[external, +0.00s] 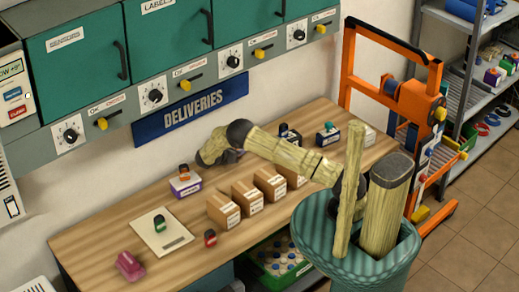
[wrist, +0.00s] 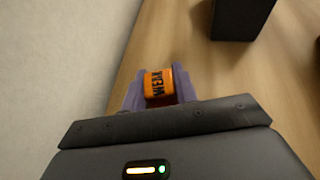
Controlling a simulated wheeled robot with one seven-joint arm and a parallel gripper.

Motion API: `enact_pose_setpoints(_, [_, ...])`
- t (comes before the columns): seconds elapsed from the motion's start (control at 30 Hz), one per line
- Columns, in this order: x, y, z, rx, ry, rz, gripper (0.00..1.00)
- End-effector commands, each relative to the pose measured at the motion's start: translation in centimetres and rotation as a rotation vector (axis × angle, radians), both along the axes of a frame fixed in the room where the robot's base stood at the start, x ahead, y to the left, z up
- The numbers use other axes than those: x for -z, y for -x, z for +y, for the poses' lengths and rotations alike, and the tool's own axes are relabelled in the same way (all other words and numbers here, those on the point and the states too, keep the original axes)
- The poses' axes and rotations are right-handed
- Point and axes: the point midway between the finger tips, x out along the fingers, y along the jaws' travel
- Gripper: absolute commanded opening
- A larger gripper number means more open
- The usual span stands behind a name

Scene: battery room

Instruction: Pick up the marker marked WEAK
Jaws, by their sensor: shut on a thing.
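The orange marker (wrist: 158,84) with WEAK in black letters shows in the wrist view. It sits between the two purple fingers of my gripper (wrist: 155,88), which are shut on it. The bare wood of the worktop (wrist: 190,60) lies beyond it. In the external view my arm reaches over the worktop towards the wall. The gripper's fingers and the held marker cannot be made out clearly there.
A white and purple block (external: 186,187) with an orange-topped piece stands left of my arm's end. Several cardboard boxes (external: 222,211) stand in front. A dark block (wrist: 243,18) stands ahead at upper right. The wall (wrist: 55,60) is close on the left.

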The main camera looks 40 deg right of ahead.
Motion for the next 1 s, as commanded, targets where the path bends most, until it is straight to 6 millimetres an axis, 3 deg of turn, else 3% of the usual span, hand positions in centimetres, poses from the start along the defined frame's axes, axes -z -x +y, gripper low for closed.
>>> enact_pose_setpoints(0.27, [-1.3, 0.0, 0.0, 0.001, 0.0, -0.002, 0.07])
enact_pose_setpoints(0.7, [-8.8, 0.0, 0.0, -0.001, -0.002, -0.003, 0.07])
enact_pose_setpoints(1.0, [-10.0, 0.0, 0.0, 0.0, 0.0, 0.0, 0.07])
